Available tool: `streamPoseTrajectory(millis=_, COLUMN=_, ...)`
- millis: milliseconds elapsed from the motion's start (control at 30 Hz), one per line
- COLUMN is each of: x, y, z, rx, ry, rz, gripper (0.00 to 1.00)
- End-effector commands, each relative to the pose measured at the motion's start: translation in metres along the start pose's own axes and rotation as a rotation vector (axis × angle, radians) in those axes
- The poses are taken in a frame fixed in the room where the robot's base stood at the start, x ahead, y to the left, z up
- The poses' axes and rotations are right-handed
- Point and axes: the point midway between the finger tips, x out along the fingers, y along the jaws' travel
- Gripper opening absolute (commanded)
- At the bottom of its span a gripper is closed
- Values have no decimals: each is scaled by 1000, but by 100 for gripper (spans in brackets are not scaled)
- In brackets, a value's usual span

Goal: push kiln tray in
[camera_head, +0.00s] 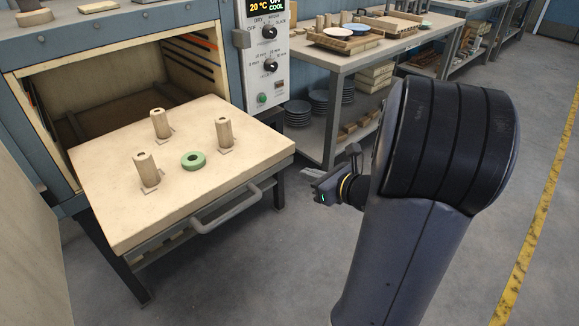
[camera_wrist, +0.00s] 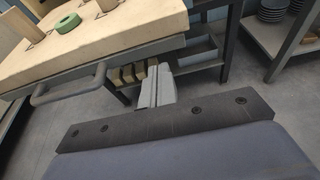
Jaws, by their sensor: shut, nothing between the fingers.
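The kiln tray (camera_head: 225,163) is a pale slab pulled out of the kiln's open front, with a grey bar handle (camera_head: 226,210) on its front edge. Three upright posts and a green ring (camera_head: 193,160) stand on it. My gripper (camera_head: 312,180) is shut and empty, to the right of the tray's front right corner and apart from it.
The kiln chamber (camera_head: 110,95) is open behind the tray. A control panel (camera_head: 265,55) stands at its right. A bench (camera_head: 350,60) with plates and wooden pieces is behind, with stacked bowls (camera_head: 298,110) on its lower shelf. The floor (camera_head: 265,275) before the tray is clear.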

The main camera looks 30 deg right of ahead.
Motion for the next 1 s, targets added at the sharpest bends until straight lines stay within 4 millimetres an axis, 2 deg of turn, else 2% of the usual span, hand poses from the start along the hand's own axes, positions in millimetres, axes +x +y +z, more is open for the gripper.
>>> streamPoseTrajectory(millis=33, x=11, y=1, z=-2, rx=-2, ry=0, rz=5, gripper=0)
streamPoseTrajectory(millis=200, x=41, y=1, z=-1, rx=-1, ry=1, rz=4, gripper=0)
streamPoseTrajectory(millis=400, x=65, y=1, z=9, rx=-2, ry=0, rz=2, gripper=0)
streamPoseTrajectory(millis=600, x=74, y=0, z=12, rx=1, ry=0, rz=0, gripper=0)
streamPoseTrajectory(millis=1000, x=75, y=0, z=12, rx=0, ry=0, rz=0, gripper=0)
